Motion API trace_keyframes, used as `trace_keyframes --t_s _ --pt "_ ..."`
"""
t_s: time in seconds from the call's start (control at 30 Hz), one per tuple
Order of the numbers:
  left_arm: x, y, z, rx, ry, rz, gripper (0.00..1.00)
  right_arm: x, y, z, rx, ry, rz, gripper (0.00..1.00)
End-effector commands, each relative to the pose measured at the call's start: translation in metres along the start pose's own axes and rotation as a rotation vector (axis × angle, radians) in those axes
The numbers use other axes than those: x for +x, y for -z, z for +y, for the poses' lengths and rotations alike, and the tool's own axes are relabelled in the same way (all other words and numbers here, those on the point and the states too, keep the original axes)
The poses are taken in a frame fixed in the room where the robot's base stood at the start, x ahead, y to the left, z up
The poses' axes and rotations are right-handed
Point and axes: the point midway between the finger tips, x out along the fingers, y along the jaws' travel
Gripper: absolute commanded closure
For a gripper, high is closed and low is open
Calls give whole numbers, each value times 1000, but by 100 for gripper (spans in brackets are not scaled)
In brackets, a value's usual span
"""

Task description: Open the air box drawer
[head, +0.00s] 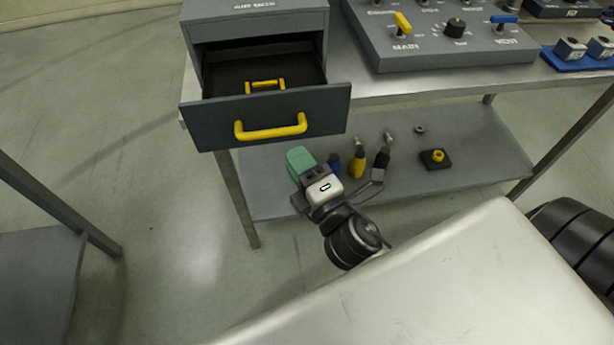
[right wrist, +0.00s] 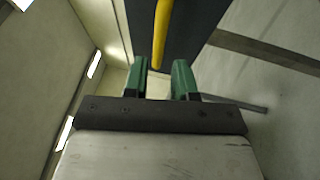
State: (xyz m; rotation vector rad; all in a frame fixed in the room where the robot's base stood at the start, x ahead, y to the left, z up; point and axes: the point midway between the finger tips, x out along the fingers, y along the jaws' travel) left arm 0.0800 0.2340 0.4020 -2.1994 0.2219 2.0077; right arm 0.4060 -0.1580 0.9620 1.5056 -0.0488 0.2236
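The grey air box (head: 256,22) stands at the left end of the workbench. Its drawer (head: 220,121) is pulled out, with the dark inside showing. A yellow handle (head: 270,128) is on the drawer front, and a smaller yellow handle (head: 265,85) shows inside the drawer. My right gripper (head: 298,158) is below the drawer front and apart from the handle. In the right wrist view its green fingers (right wrist: 160,82) are spread with nothing between them; the yellow handle (right wrist: 161,35) lies beyond the tips. My left gripper is not in view.
A control panel (head: 445,52) with yellow, black and blue knobs stands right of the air box. On the lower shelf (head: 460,125) are several tools, including a yellow one (head: 358,165), and a black block with a yellow knob (head: 436,159).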

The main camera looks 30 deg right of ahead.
Motion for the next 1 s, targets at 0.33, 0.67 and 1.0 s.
trace_keyframes --t_s 0.33,0.67,1.0 --pt "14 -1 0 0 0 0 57 -33 0 0 -1 -1 0 74" --pt "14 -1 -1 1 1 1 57 -33 0 1 0 -1 1 74" --pt "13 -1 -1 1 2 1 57 -32 4 -36 67 77 7 74"
